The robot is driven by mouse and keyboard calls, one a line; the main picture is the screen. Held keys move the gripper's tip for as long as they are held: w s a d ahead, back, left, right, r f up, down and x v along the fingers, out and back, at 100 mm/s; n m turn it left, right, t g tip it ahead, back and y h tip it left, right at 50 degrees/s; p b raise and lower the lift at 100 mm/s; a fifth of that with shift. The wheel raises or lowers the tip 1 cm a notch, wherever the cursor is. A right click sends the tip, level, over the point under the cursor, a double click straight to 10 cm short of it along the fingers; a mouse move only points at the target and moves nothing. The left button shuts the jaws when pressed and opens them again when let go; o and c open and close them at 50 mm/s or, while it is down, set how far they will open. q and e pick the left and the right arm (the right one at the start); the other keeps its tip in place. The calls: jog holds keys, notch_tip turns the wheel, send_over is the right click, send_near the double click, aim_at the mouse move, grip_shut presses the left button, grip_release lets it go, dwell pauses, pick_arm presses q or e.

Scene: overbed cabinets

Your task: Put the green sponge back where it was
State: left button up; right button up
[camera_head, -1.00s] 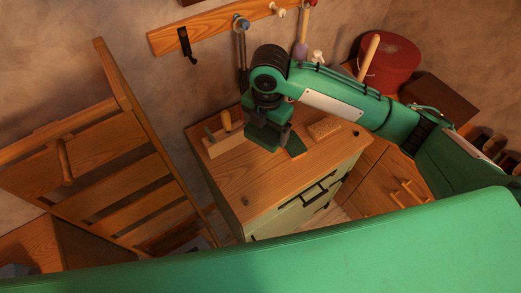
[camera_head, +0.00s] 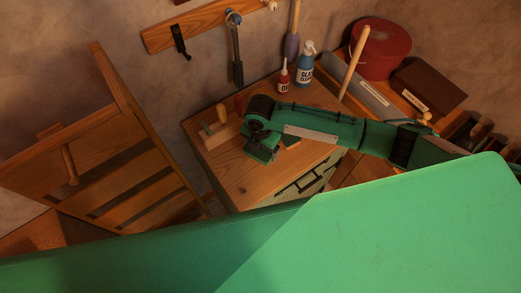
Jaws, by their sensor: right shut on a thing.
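My right gripper (camera_head: 259,147) reaches in from the right, over the wooden top of a small drawer cabinet (camera_head: 245,183). Its jaws point down and are shut on a green piece that looks like the green sponge (camera_head: 264,155). The sponge is mostly hidden by the jaws, which are much the same green. It is low over the cabinet top; I cannot tell whether it touches it. My left gripper is not in view.
A wooden-handled tool (camera_head: 221,114) is left of the gripper. A red bottle (camera_head: 283,76) and a blue bottle (camera_head: 305,63) stand behind. A wooden slatted frame (camera_head: 125,160) is at left. The front of the cabinet top is clear.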

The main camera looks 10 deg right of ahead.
aim_at(260, 153)
notch_tip(260, 153, down, 3)
jog(key=shift+f+p, duration=0.2)
jog(key=shift+p, duration=0.15)
jog(key=shift+f, duration=0.1)
jog(key=o, duration=1)
jog(key=shift+f, duration=0.1)
jog(key=shift+c, duration=0.2)
notch_tip(260, 153, up, 11)
jog(key=b, duration=0.4)
jog(key=shift+r, duration=0.65)
